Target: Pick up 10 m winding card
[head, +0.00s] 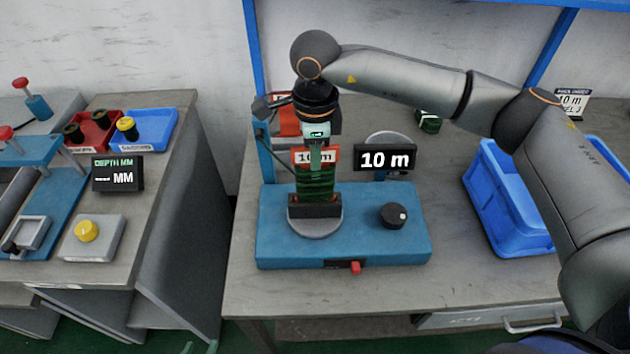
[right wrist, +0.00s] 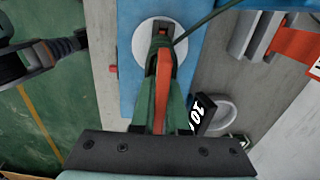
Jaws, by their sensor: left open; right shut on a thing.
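The 10 m winding card (head: 317,156), orange-red with a white label and wound with dark green cable, stands upright in a dark holder (head: 315,209) on a grey round plate. My right gripper (head: 317,146) points down from above and is shut on the card's upper part, partly hiding its label. In the right wrist view the card (right wrist: 163,92) shows edge-on between green windings, with a cable trailing up and right. The card's lower edge is hidden in the holder.
The blue winder base (head: 275,240) carries a black knob (head: 393,215) and a red button (head: 355,267). A "10 m" display (head: 386,159) stands close right of the card. A blue bin (head: 484,205) is further right. Another orange card (head: 283,120) is behind. Bench front is clear.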

